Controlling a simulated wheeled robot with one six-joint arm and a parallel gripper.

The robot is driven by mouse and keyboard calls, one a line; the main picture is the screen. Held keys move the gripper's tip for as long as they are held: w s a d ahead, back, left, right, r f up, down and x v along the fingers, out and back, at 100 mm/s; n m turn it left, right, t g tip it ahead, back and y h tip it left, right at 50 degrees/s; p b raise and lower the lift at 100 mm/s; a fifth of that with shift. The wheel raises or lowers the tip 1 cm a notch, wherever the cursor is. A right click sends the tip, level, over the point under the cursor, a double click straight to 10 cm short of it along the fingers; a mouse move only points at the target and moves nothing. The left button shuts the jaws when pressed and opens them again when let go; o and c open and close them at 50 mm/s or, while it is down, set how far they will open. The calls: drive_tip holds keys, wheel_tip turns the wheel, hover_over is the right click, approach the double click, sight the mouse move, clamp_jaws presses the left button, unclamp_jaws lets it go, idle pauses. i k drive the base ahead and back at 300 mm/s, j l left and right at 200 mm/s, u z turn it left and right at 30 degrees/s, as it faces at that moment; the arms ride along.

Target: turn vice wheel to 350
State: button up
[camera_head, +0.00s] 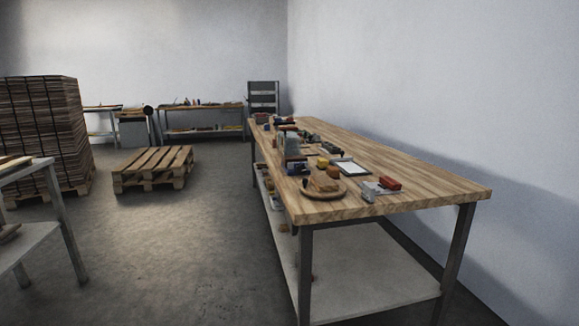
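I cannot make out a vice wheel for certain in the head camera view. A long wooden workbench (420,187) on dark metal legs stands along the right wall. A grey upright object (291,145) stands on it toward the left edge, too small to identify as a vice. A small dark round object (148,110) shows at the far back left, also too small to identify. My gripper is not in view.
The workbench carries a round wooden board (312,193), a red block (389,183) and a white-topped tray (352,168). A wooden pallet (153,163) lies on the floor, left of centre. A tall stack (42,130) and a metal table (25,168) stand left. The middle floor (180,250) is clear.

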sight(302, 169)
drive_tip(key=i+u, duration=0.45)
drive_tip(key=i, duration=0.45)
